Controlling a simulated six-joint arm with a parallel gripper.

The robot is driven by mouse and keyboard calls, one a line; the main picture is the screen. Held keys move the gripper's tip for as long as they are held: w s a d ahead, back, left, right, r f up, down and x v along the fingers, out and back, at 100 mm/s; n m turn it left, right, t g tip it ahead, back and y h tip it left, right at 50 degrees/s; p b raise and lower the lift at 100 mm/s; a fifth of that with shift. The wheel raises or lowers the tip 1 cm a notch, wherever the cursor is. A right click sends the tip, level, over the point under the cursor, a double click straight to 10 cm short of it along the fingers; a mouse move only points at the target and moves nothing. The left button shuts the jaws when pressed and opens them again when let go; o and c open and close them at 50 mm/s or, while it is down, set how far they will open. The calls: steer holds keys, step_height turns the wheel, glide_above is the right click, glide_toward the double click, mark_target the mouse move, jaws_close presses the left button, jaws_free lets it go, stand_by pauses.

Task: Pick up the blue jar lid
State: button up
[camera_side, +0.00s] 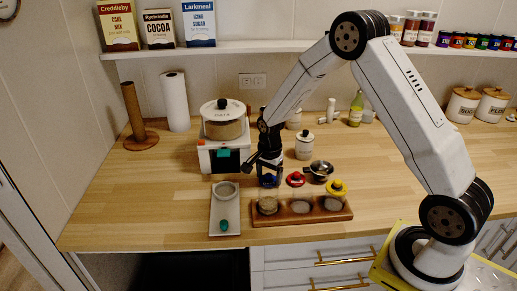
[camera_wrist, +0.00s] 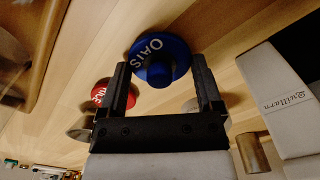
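The blue jar lid (camera_wrist: 177,48), a round disc with a knob and pale "OATS" lettering, lies on the wooden counter. In the side view the blue lid (camera_side: 268,181) shows small and partly hidden below my gripper (camera_side: 269,174). My gripper points down over it. In the wrist view my gripper (camera_wrist: 160,66) has its two dark fingers spread, one on each side of the lid. Small gaps seem to show between fingers and lid, so it looks open and not holding it.
A red lid (camera_side: 295,179) and a small pot (camera_side: 319,170) lie close right. A wooden jar tray (camera_side: 285,220) stands in front, with a yellow lid (camera_side: 337,187) at its right jar. A white cooker (camera_side: 206,158) and a pale tray (camera_side: 216,220) stand left.

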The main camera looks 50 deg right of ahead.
steer(key=shift+c, duration=1.4)
steer(key=shift+r, duration=0.1)
steer(key=shift+r, duration=0.7)
steer(key=s+r, duration=0.3)
steer(key=s, duration=0.1)
steer(key=s+a+r, duration=0.1)
steer(key=s+r, duration=0.2)
steer(key=r, duration=0.1)
steer(key=s+a+r, duration=0.1)
steer(key=s+r, duration=0.2)
steer(key=s, duration=0.1)
steer(key=shift+s+r, duration=0.2)
steer(key=shift+s, duration=0.1)
steer(key=shift+s+a+r, duration=0.1)
steer(key=shift+s+r, duration=0.15)
steer(key=shift+s, duration=0.35)
steer(key=shift+s+a+r, duration=0.1)
steer(key=shift+s+r, duration=0.15)
steer(key=shift+s, duration=0.3)
